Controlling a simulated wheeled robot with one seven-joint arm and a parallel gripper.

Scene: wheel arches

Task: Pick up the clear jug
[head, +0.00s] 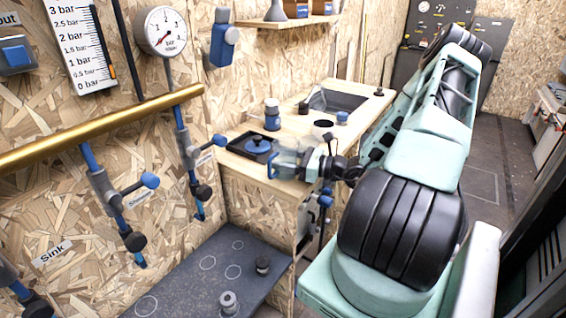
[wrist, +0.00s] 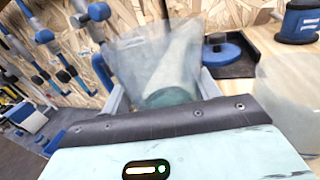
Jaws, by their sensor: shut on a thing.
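The clear jug (head: 286,160) is see-through with a bluish tint, in front of the wooden counter's near end in the head view. In the wrist view the clear jug (wrist: 160,58) stands between the two fingers, slightly tilted in the picture. My gripper (head: 298,164) reaches in from the right and is shut on the jug. In the wrist view my gripper (wrist: 163,92) has one finger on each side of the jug. Whether the jug's base touches the counter cannot be told.
Pipes with blue-handled valves (head: 150,180) and a brass rail (head: 100,128) line the left wall.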

